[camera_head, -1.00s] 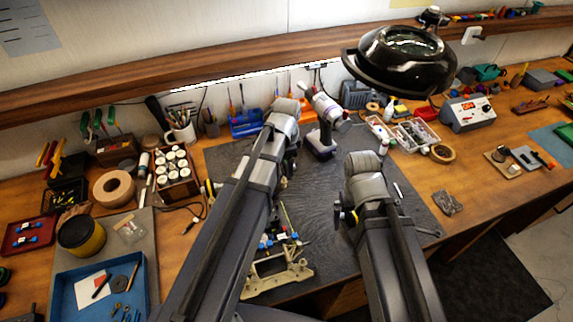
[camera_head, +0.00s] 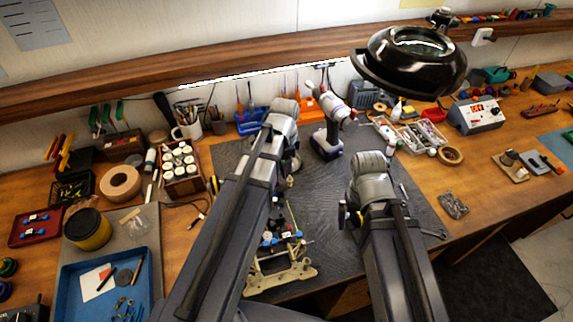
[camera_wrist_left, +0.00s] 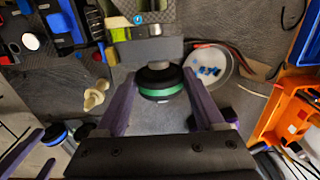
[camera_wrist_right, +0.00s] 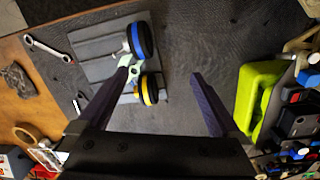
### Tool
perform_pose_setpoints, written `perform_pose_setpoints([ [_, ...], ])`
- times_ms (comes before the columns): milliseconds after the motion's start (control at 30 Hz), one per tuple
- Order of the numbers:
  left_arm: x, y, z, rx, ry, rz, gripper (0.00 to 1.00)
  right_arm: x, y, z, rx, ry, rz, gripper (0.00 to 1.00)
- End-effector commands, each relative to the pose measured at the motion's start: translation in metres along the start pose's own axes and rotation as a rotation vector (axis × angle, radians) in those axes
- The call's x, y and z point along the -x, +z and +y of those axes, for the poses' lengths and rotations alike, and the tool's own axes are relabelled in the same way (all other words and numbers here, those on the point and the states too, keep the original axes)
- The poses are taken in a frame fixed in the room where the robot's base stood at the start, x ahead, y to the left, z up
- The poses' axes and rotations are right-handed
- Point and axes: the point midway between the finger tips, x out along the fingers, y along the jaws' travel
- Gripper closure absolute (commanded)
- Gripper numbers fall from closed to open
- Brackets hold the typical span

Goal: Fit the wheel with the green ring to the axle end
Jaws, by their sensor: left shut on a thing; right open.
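The wheel with the green ring (camera_wrist_left: 160,82) is black and sits between the fingers of my left gripper (camera_wrist_left: 160,95), which is shut on it. A grey block shows right behind the wheel; I cannot tell whether they touch. In the head view the left forearm hides this wheel. A tan car chassis (camera_head: 285,275) lies on the dark mat, partly hidden by my left arm; I cannot make out the bare axle end. My right gripper (camera_wrist_right: 163,85) is open and empty, above a blue-ringed wheel (camera_wrist_right: 142,40) and a yellow-ringed wheel (camera_wrist_right: 150,88).
A cordless screwdriver (camera_head: 330,135) stands at the mat's back. A magnifier lamp (camera_head: 410,65) overhangs the back right. A blue tray (camera_head: 70,285) and a paint rack (camera_head: 180,180) stand left. A clear dish (camera_wrist_left: 225,65) lies near the left gripper. The mat's right part is fairly clear.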

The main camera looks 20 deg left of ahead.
Motion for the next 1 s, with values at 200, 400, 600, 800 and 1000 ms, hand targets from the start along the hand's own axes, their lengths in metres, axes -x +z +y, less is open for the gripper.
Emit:
perform_pose_setpoints([
  [200, 0.0, 0.005, 0.0, 0.0, 0.0, 0.0, 0.29, 0.0, 0.0, 0.0, 0.0, 0.0, 0.0, 0.0],
  [400, 0.0, 0.005, 0.0, 0.0, 0.0, 0.0, 0.06, 0.0, 0.0, 0.0, 0.0, 0.0, 0.0, 0.0],
  [600, 0.0, 0.005, 0.0, 0.0, 0.0, 0.0, 0.0, 0.0, 0.0, 0.0, 0.0, 0.0, 0.0, 0.0],
  [800, 0.003, 0.005, 0.0, 0.0, 0.0, 0.0, 0.0, 0.003, 0.0, 0.0, 0.0, 0.0, 0.0, 0.0],
  [1000, 0.018, 0.005, 0.0, 0.0, 0.0, 0.0, 0.0, 0.017, 0.001, 0.002, 0.0, 0.0, 0.0, 0.0],
])
